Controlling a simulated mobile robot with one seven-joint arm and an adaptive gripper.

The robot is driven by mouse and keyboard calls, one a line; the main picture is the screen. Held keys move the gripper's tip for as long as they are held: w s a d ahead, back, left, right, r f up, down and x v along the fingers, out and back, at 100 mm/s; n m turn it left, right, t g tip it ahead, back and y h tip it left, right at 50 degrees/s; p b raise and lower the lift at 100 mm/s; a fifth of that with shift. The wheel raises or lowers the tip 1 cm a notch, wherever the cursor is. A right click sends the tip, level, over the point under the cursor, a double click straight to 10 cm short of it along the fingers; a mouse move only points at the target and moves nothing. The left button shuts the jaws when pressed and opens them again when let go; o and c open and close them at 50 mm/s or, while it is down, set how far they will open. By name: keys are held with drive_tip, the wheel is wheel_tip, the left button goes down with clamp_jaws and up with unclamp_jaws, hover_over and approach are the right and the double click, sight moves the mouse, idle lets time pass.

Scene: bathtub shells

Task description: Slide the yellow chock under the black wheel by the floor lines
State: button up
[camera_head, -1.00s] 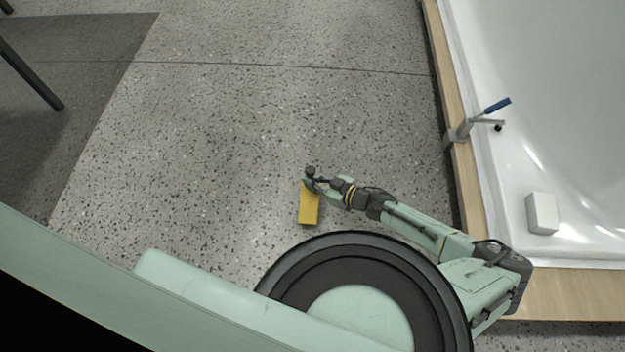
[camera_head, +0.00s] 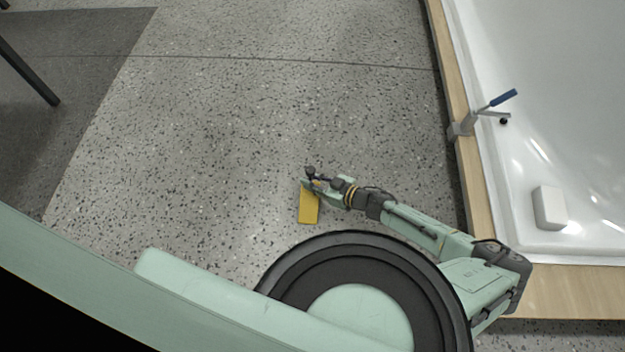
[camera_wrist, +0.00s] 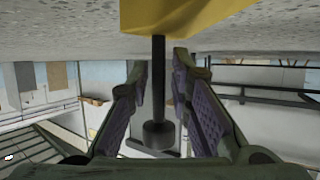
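The yellow chock (camera_head: 308,208) lies on the speckled floor near the middle of the head view. In the wrist view its yellow body (camera_wrist: 185,14) fills the top, as that view is upside down. A dark upright rod with a knob (camera_wrist: 158,133) stands on it. My gripper (camera_head: 314,183) is low at the chock's far end. In the wrist view its purple-padded fingers (camera_wrist: 160,75) stand on either side of the rod, with narrow gaps visible to both pads. No black wheel can be made out in these views.
A white tub shell (camera_head: 535,110) with a wooden rim (camera_head: 452,85) stands to the right, with a blue-handled clamp (camera_head: 500,99) and a white block (camera_head: 549,208). A dark mat (camera_head: 60,95) and table leg (camera_head: 30,72) are left. A thin floor line (camera_head: 250,59) crosses clear floor.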

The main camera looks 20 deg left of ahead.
drive_tip(key=shift+o, duration=0.9)
drive_tip(key=v, duration=1.2)
